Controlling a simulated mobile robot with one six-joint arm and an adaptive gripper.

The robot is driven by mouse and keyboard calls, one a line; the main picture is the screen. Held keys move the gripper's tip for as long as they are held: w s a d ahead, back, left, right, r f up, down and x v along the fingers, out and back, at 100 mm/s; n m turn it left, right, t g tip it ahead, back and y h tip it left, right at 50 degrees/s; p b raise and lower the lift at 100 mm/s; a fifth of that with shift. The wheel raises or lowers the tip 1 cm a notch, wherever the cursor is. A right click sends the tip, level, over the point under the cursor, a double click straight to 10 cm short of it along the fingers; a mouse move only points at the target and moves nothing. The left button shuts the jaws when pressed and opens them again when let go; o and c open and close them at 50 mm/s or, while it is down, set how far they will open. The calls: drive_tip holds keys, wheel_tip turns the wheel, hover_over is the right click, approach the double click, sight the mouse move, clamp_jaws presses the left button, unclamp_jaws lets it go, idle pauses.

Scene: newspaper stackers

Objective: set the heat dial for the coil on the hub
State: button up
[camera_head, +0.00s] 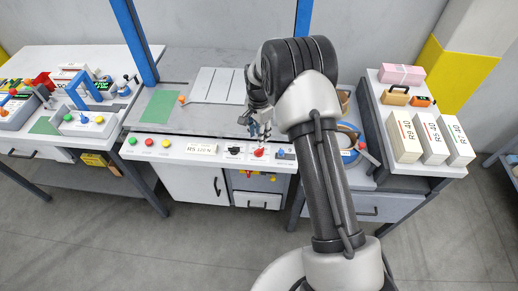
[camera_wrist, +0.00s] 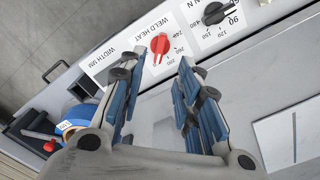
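The red heat dial (camera_wrist: 159,44) sits on a white plate marked WELD HEAT on the front panel. Numbers, partly legible, ring it. It also shows as a red knob in the head view (camera_head: 259,152). My gripper (camera_wrist: 160,66) is open and empty, its blue-padded fingers pointing at the panel. In the wrist view the dial lies just beyond and between the fingertips, seemingly apart from them. In the head view my gripper (camera_head: 256,122) is above and behind the dial. A blue-edged coil (camera_wrist: 75,124) lies at the lower left; its hub is hard to make out.
A black dial (camera_wrist: 214,14) sits beside the red one, with a WIDTH MM label on the other side. Green, yellow and red buttons (camera_head: 148,142) line the panel's left. White labelled boxes (camera_head: 404,136) stand on the right cabinet. A white sheet (camera_head: 215,84) lies on the bench.

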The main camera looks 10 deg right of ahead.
sight(259, 149)
wheel_tip(259, 149, down, 9)
drive_tip(key=shift+r+b, duration=0.1)
drive_tip(key=shift+b, duration=0.65)
drive_tip(key=shift+c, duration=0.5)
clamp_jaws()
